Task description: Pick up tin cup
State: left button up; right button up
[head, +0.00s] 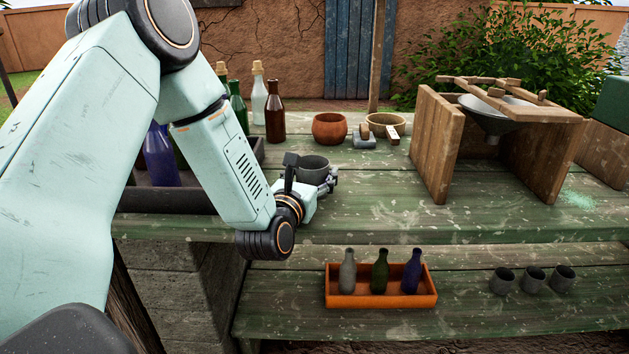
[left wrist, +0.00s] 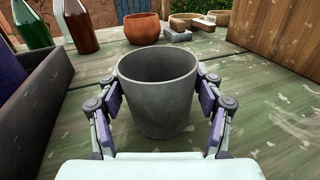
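A grey, open-topped tin cup (head: 313,170) stands upright on the green plank table. It fills the middle of the left wrist view (left wrist: 158,95) and looks empty. My left gripper (head: 312,182) is at the cup, low over the table. In the left wrist view its two fingers (left wrist: 159,100) stand on either side of the cup, very close to its walls. They look spread wide, with thin gaps beside the cup; firm contact does not show. My right gripper is out of view.
Bottles (head: 274,112) and a dark tray (head: 180,198) stand left of the cup. Behind are a clay bowl (head: 329,128) and a stone block (head: 364,141). A wooden stand (head: 437,145) is at right. The lower shelf holds an orange bottle tray (head: 381,299) and three grey cups (head: 532,280).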

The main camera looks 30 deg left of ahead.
pick_arm(q)
jog(key=shift+a, duration=0.15)
jog(key=shift+c, duration=0.8)
jog(key=shift+s+r, duration=0.1)
jog(key=shift+s, duration=0.1)
jog(key=c, duration=0.3)
jog(key=shift+w, duration=0.15)
jog(key=shift+c, duration=1.3)
